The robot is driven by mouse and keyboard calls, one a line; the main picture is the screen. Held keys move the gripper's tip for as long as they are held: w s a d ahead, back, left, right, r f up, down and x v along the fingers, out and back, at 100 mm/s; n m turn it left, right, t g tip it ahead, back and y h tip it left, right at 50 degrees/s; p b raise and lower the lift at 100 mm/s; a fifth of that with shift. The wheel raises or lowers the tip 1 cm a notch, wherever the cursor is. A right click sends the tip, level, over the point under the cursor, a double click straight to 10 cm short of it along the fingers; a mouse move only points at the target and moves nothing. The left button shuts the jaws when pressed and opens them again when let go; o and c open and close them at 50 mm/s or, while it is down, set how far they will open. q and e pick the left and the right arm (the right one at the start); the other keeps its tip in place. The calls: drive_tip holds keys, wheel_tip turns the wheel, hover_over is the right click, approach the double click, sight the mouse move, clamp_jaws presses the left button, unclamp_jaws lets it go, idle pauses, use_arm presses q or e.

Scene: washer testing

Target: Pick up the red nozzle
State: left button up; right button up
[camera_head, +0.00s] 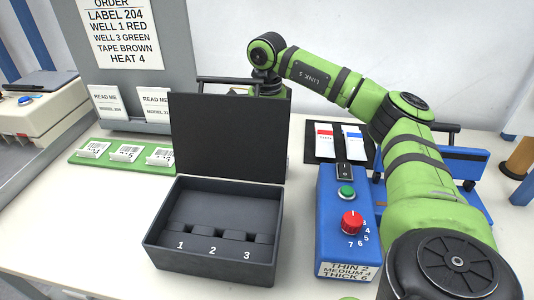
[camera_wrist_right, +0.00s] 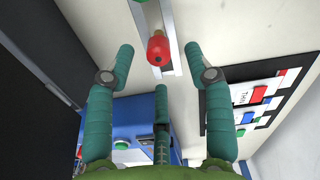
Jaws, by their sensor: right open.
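The nozzle is not visible there. My left gripper is not in view.
An open black case (camera_head: 210,262) with wells 1 to 3 stands in front. A blue control box (camera_head: 331,215) with a red knob stands to its right. A green tray (camera_head: 119,165) with white labels lies at left. A grey order board (camera_head: 172,50) stands behind.

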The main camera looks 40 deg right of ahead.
wheel_tip(320, 180, down, 2)
drive_tip(key=shift+s+f, duration=0.1)
drive_tip(key=shift+f, duration=0.45)
clamp_jaws()
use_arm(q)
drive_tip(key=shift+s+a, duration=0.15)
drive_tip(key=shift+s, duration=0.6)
use_arm(e)
drive_tip(key=shift+r, duration=0.15)
